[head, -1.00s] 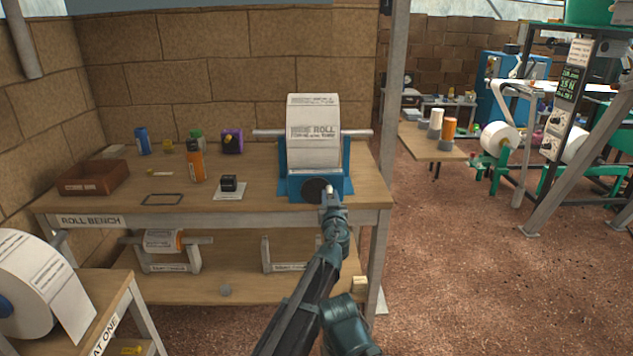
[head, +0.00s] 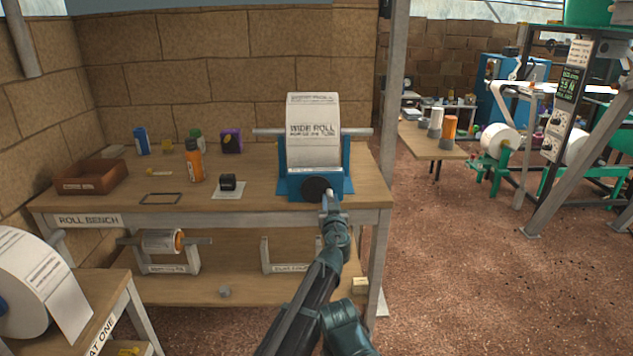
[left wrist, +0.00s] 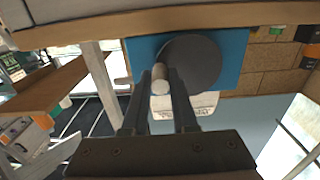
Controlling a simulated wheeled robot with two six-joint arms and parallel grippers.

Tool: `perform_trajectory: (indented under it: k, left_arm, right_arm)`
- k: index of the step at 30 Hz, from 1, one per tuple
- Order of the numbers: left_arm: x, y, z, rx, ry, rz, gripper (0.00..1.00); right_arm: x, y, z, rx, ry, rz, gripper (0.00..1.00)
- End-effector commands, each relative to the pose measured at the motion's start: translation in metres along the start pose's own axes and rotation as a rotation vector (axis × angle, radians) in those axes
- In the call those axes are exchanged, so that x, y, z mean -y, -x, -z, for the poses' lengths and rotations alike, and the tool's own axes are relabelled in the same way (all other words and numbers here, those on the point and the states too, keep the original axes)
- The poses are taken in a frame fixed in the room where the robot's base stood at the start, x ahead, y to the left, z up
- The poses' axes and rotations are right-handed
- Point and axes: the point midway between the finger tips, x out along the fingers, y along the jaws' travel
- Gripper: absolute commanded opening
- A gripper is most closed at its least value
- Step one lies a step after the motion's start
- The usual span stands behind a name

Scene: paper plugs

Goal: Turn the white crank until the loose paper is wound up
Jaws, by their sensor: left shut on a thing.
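The wide white paper roll (head: 313,112) sits on a blue stand (head: 291,187) on the bench, with printed paper down its front. A dark round crank disc (head: 314,189) is on the stand's front. In the left wrist view the disc (left wrist: 198,62) carries a pale cylindrical crank handle (left wrist: 160,86). My left gripper (head: 328,196) is at the disc's right edge. In the left wrist view its two fingers (left wrist: 160,92) are on either side of the handle, shut on it. The gripper mostly hides the handle in the head view.
On the bench (head: 110,197) are a brown tray (head: 90,178), an orange bottle (head: 194,166), a black block (head: 228,182) and small cans, all left of the stand. A grey post (head: 388,100) rises behind the bench's right end. Open floor lies to the right.

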Motion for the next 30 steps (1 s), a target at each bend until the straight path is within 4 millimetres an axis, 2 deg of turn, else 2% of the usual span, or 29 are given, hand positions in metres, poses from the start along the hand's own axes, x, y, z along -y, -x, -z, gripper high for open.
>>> perform_trajectory:
  k: [2,8,9,11,12,23,29,30]
  left_arm:
    - [-0.001,0.000,-0.006,0.000,0.001,0.000,0.11]
    - [0.000,0.000,-0.005,0.000,0.002,0.000,0.11]
    - [0.000,0.000,-0.005,0.000,0.002,0.000,0.23]
    - [0.000,0.000,-0.005,0.000,0.002,0.001,0.13]
    - [0.000,0.000,-0.005,0.000,0.001,0.001,0.11]
    - [0.007,0.000,-0.015,0.000,0.002,0.004,0.12]
    - [0.009,-0.001,-0.014,0.000,0.002,0.007,0.12]
    - [0.009,-0.001,-0.014,0.000,0.002,0.007,0.24]
  right_arm:
    - [0.002,-0.006,0.001,0.000,0.003,0.000,0.85]
    - [0.002,-0.005,0.001,0.000,0.003,0.000,0.85]
    - [0.002,-0.005,0.001,0.000,0.003,0.000,0.85]
    - [0.002,-0.005,0.001,0.000,0.003,0.000,0.85]
    - [0.002,-0.005,0.001,0.000,0.003,0.000,0.85]
    - [0.002,-0.015,0.002,0.000,0.002,0.000,0.85]
    - [0.002,-0.014,0.001,0.000,0.001,0.000,0.85]
    - [0.002,-0.014,0.001,0.000,0.001,0.000,0.85]
